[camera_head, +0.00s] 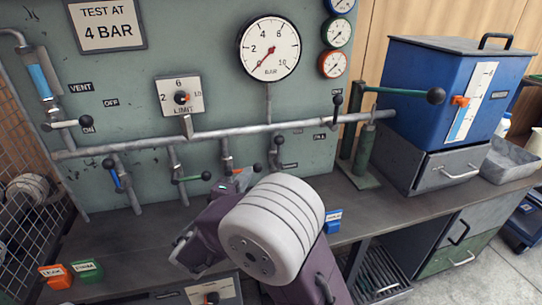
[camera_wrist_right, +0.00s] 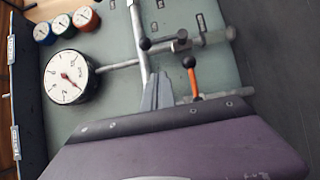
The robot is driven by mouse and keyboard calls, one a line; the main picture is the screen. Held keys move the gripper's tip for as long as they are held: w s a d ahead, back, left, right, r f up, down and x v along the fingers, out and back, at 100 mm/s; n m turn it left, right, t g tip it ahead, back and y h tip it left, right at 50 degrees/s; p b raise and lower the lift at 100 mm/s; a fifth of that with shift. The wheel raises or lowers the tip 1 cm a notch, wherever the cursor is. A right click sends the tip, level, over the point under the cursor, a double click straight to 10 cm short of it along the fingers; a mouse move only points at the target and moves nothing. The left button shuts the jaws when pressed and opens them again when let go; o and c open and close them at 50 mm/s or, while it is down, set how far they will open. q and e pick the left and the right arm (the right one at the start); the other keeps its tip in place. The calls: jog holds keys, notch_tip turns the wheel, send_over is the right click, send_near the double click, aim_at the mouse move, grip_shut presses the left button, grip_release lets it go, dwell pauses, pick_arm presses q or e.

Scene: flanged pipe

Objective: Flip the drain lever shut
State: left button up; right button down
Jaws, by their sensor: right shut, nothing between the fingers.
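Several small valve levers hang along the pipework on the green panel. I cannot read which one is labelled drain. An orange lever (camera_wrist_right: 193,84) with a black knob is close beside my right gripper (camera_wrist_right: 157,92) in the right wrist view, with a gap between. The right gripper's grey fingers are together and hold nothing. In the head view, my white wrist hides the fingers, and a bit of orange (camera_head: 240,173) shows behind it. A green lever (camera_head: 193,179) and a blue lever (camera_head: 116,180) are further left. My left gripper is out of view.
A main pipe (camera_head: 215,133) crosses the panel below the large gauge (camera_head: 269,48). A black-knobbed lever (camera_head: 337,102) stands up from it. A long green lever (camera_head: 405,92) reaches toward the blue tank (camera_head: 430,75). Orange (camera_head: 55,277) and green (camera_head: 87,270) tags lie at the bench's left.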

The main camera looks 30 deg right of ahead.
aim_at(278, 151)
jog(key=shift+s+d+b+x, duration=0.3)
jog(key=shift+s+b+x, duration=0.05)
jog(key=shift+x, duration=1.7)
jog(key=shift+s+d+b+x, duration=0.35)
jog(key=shift+b+x, duration=0.05)
jog(key=shift+x, duration=1.6)
jog(key=shift+s+d+b+x, duration=0.3)
jog(key=shift+s+b+x, duration=0.05)
jog(key=shift+x, duration=1.7)
